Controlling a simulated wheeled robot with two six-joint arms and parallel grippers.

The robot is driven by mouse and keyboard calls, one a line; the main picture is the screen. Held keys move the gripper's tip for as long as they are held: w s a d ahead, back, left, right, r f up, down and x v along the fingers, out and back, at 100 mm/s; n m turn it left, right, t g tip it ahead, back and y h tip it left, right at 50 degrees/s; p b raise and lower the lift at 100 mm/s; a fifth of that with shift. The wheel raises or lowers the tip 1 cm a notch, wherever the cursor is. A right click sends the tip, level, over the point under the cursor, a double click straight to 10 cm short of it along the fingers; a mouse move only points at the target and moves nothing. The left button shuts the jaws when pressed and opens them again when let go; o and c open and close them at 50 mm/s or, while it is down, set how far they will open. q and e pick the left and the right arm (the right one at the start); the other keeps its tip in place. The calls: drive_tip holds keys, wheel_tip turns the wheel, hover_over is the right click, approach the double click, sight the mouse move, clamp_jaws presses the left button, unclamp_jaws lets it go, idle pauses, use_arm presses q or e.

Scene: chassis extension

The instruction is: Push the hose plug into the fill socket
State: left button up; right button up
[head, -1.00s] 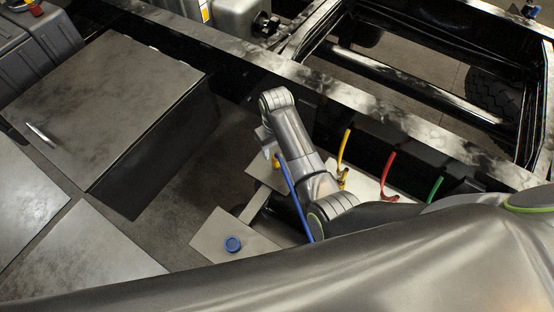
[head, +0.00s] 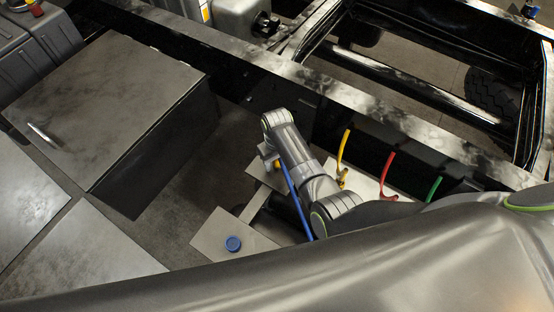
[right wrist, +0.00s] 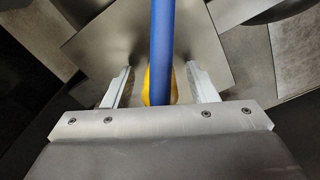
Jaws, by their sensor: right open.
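My right gripper (head: 268,157) is open, low beside the chassis rail, and largely hidden by its own wrist in the head view. In the right wrist view its two pale fingers (right wrist: 160,88) stand apart on either side of a blue hose (right wrist: 162,45) and a yellow piece (right wrist: 153,88), apparently the hose plug. Gaps show between the fingers and the yellow piece. In the head view the blue hose (head: 296,200) slopes down to the right from the yellow piece (head: 277,164). I cannot pick out the fill socket for certain. My left gripper is not in view.
A blue round cap (head: 233,244) sits on a flat metal plate (head: 215,238). Yellow (head: 343,150), red (head: 388,172) and green (head: 434,188) hoses rise by the black chassis rail (head: 380,112). A large metal box (head: 110,90) stands at the left.

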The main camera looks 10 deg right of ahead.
idle(0.3)
drive_tip(key=c, duration=1)
drive_tip(key=shift+r, duration=5)
